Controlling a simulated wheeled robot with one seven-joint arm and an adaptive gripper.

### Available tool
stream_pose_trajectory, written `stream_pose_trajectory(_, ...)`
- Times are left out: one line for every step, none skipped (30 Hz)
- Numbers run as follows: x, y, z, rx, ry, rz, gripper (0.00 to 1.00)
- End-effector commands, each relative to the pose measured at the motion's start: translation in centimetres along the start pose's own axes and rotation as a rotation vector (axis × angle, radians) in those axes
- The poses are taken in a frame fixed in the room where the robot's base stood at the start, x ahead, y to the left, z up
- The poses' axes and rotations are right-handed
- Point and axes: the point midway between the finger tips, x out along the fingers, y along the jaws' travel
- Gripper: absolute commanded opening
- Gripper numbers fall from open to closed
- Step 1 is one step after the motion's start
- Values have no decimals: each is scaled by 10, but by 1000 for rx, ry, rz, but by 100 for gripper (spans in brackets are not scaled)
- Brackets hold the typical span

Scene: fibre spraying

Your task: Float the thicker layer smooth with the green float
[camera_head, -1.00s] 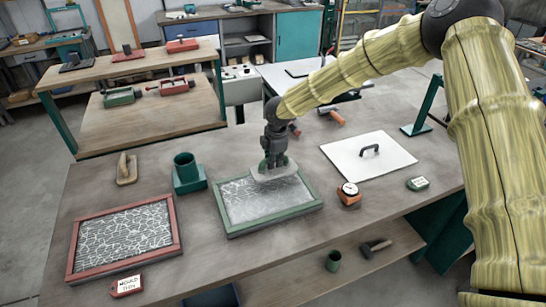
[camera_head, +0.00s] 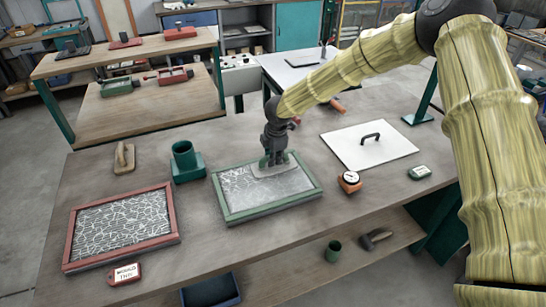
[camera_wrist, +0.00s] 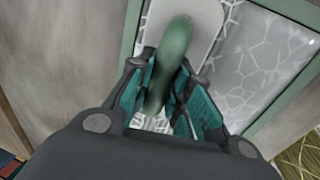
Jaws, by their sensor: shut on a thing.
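My gripper (camera_head: 273,158) is shut on the green handle of the float (camera_wrist: 172,52). The float's pale flat plate (camera_head: 283,168) appears to lie on the layer at the back of the green-framed mould (camera_head: 268,211). The layer (camera_head: 236,187) shows white fibre lines at the left and a smoother, greyer surface toward the right and front. In the wrist view the gripper's fingers (camera_wrist: 165,95) sit on both sides of the handle, and part of the plate is hidden behind them.
A red-framed mould (camera_head: 122,253) with white fibre stands at the left. A green cup holder (camera_head: 187,166) and a wooden-handled float (camera_head: 124,158) are behind it. A white lid (camera_head: 366,158) and a round gauge (camera_head: 349,181) lie to the right.

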Motion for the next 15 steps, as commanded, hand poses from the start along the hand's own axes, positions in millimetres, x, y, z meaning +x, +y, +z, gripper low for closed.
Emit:
stream_pose_trajectory(0,0,0,0,0,0,0)
stream_pose_trajectory(0,0,0,0,0,0,0)
stream_pose_trajectory(1,0,0,0,0,0,0)
stream_pose_trajectory(1,0,0,0,0,0,0)
stream_pose_trajectory(2,0,0,0,0,0,0)
stream_pose_trajectory(2,0,0,0,0,0,0)
stream_pose_trajectory(2,0,0,0,0,0,0)
stream_pose_trajectory(3,0,0,0,0,0,0)
stream_pose_trajectory(3,0,0,0,0,0,0)
stream_pose_trajectory(3,0,0,0,0,0,0)
stream_pose_trajectory(2,0,0,0,0,0,0)
stream_pose_trajectory(3,0,0,0,0,0,0)
stream_pose_trajectory(3,0,-1,0,0,0,0)
stream_pose_trajectory(3,0,-2,0,0,0,0)
stream_pose_trajectory(2,0,-4,-1,0,0,0)
